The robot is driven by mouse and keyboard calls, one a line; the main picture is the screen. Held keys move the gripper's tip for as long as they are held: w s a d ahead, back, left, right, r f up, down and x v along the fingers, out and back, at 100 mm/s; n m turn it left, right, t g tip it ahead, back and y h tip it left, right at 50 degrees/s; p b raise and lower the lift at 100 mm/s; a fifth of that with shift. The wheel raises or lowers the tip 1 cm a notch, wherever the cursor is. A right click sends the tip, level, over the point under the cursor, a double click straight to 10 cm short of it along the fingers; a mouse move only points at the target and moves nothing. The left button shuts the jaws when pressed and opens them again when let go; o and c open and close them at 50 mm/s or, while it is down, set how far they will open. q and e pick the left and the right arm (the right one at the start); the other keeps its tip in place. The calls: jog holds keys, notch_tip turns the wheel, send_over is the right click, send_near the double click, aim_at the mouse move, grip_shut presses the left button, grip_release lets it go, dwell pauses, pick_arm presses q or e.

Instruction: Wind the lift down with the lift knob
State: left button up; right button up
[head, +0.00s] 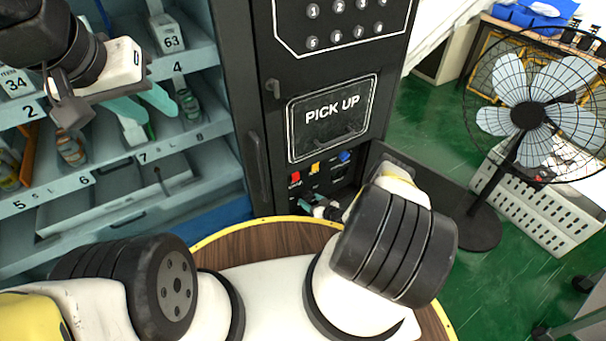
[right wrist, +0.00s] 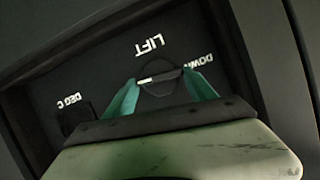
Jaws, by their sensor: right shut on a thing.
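The lift knob (right wrist: 162,88) is dark and round with a white pointer line, in the right wrist view. It sits under an upside-down LIFT label (right wrist: 150,46), with DOWN (right wrist: 200,62) to its right. My right gripper (right wrist: 160,92) is shut on the knob, one teal finger on each side. In the head view my right gripper (head: 318,207) is small at the foot of the vending machine, largely hidden by my arm. My left gripper (head: 143,106) hangs in front of the shelves, its teal fingers apart and empty.
A PICK UP window (head: 335,118) is above red (head: 295,177), yellow (head: 314,167) and blue (head: 345,156) buttons. Another dark knob (right wrist: 76,118) is by the DEG C label. Shelves with bottles (head: 70,147) are at left. A fan (head: 527,115) stands at right.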

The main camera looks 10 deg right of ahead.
jog(key=shift+c, duration=0.2)
jog(key=n+h, duration=0.1)
jog(key=n, duration=0.1)
jog(key=shift+s+a+n+t+h, duration=0.1)
jog(key=shift+a+n+t+h, duration=0.2)
jog(key=shift+h, duration=0.1)
jog(key=shift+n+t+h, duration=0.3)
jog(key=shift+n+h, duration=0.4)
jog(key=shift+n, duration=0.3)
jog(key=shift+s+f, duration=0.1)
jog(key=o, duration=1.4)
jog(key=shift+c, duration=0.2)
jog(key=v, duration=0.7)
jog(key=shift+s, duration=0.4)
